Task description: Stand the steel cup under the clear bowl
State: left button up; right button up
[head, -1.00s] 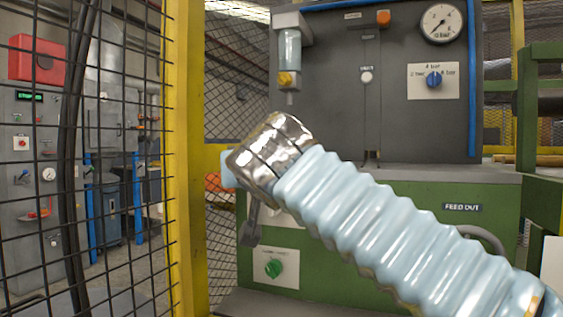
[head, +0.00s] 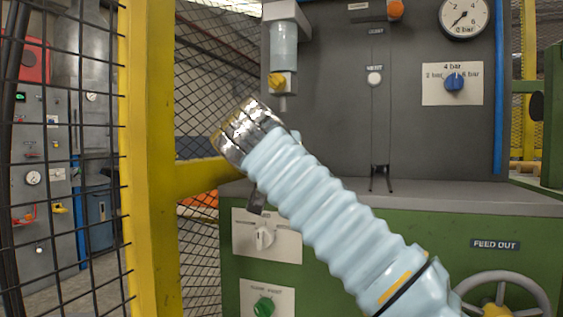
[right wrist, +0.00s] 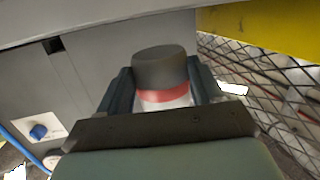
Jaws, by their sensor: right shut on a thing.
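The clear bowl (head: 284,48) hangs upright on the grey panel at the upper middle of the head view, with a yellow drain valve (head: 282,80) below it. My right arm, in a pale blue sleeve, reaches in below the bowl and mostly hides its gripper. In the right wrist view my right gripper (right wrist: 158,72) is shut on a round dark-grey thing with a red band (right wrist: 158,64), pale beneath the band. I cannot tell whether it is the steel cup; no other cup shows. My left gripper is not in view.
A grey ledge (head: 450,196) on a green cabinet (head: 400,222) lies below the panel. A yellow post (head: 150,160) and wire mesh stand close on the left. A pressure gauge (head: 464,16) and blue knob (head: 454,83) are at right.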

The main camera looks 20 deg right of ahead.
jog(key=w, duration=0.1)
jog(key=w+d, duration=0.1)
jog(key=shift+w+d+r+p, duration=0.15)
jog(key=shift+w+p, duration=0.2)
jog(key=shift+w, duration=0.05)
jog(key=shift+w+d+f, duration=0.1)
jog(key=shift+w+f, duration=0.1)
jog(key=shift+f+b, duration=1.1)
jog(key=shift+f, duration=0.55)
jog(key=shift+f, duration=0.15)
jog(key=o, duration=1.2)
